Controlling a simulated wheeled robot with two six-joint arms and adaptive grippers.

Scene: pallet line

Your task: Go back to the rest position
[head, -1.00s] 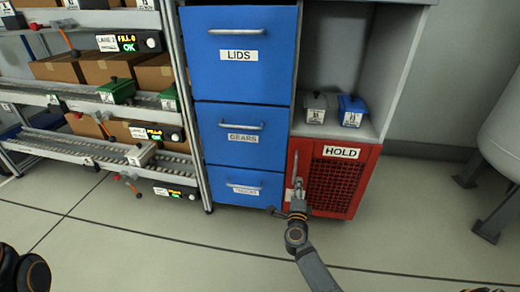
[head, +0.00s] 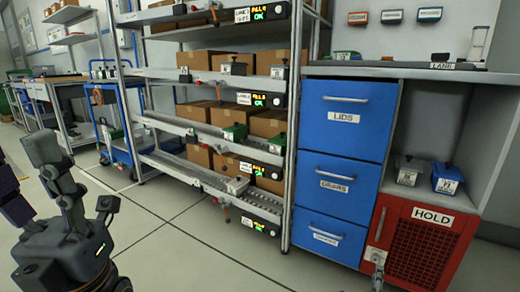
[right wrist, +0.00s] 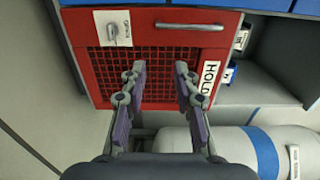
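My right gripper (head: 378,272) shows at the bottom edge of the head view, in front of the red HOLD door (head: 428,245), with its arm cut off below. In the right wrist view its two fingers (right wrist: 161,82) stand apart with nothing between them, facing the red door's mesh (right wrist: 160,62). My left gripper (head: 30,180) is large at the left edge of the head view. A grey finger and a purple pad stand apart there, and the second finger is partly cut off. I see nothing held in it. The HOLD door looks closed.
Blue drawers (head: 341,168) stand left of the red door, all shut. A shelf rack (head: 215,131) with cartons is further left, beside a blue cart (head: 122,137). A white tank (right wrist: 215,140) is close in the right wrist view. The floor (head: 165,245) in front is clear.

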